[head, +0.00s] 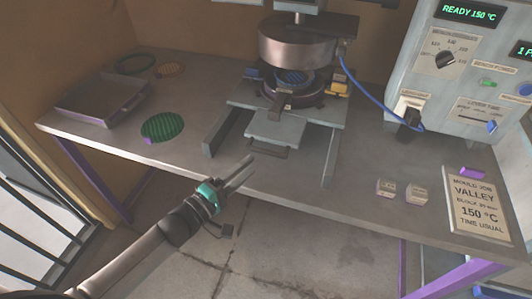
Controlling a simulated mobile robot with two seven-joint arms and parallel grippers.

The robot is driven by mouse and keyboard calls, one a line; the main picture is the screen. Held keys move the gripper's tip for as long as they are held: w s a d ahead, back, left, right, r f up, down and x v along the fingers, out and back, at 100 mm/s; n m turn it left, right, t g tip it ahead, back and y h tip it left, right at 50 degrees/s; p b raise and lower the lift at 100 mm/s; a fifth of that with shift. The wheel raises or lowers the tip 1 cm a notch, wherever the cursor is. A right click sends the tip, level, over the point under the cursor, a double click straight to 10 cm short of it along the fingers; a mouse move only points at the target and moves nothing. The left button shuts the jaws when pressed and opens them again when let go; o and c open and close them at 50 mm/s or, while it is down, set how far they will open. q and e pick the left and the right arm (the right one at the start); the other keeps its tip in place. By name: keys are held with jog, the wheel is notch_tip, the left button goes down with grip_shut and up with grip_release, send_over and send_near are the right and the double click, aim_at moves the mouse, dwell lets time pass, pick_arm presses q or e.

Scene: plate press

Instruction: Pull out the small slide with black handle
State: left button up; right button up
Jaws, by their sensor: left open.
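The small slide (276,130) is a light grey plate at the front of the press (292,60). Its dark handle (267,149) runs along the slide's front edge. My left gripper (243,168) is in front of the table edge, a little below and left of the handle. It is open, with nothing between its fingers, and appears apart from the handle. My right gripper is not in view.
Two grey rails (222,132) flank the slide. A green ribbed disc (162,127) and a grey tray (103,98) are at left. At right are two small blocks (386,188), a job sign (478,204) and the control box (455,80) with a blue cable.

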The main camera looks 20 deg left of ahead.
aim_at(266, 151)
pick_arm(q)
jog(key=b+x, duration=0.1)
jog(key=x, duration=0.6)
jog(key=shift+w+d, duration=0.2)
jog(key=shift+w, duration=0.15)
grip_shut()
dwell(1.1)
